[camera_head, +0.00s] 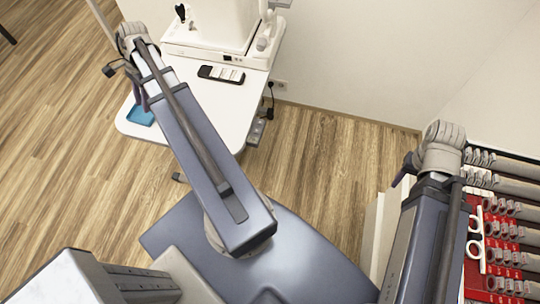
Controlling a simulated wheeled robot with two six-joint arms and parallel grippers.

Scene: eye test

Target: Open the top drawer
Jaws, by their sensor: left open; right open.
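I cannot make out the top drawer for certain. A pale cabinet-like unit (376,236) with stepped edges stands at the lower right, partly hidden behind my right arm. No handle shows on it. My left gripper (126,82) is at the far end of my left arm, beside the white table; only dark parts of it show, with nothing seen in it. My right gripper (403,168) is mostly hidden by its own arm; a small dark part shows just above the pale unit. I see no contact with it.
A white table (190,122) at the top carries a white eye-test device (212,30), a black-and-white handset (221,74) and a blue tray (140,116). A red rack (508,254) with rows of grey items stands at right. Wooden floor lies open at left and between.

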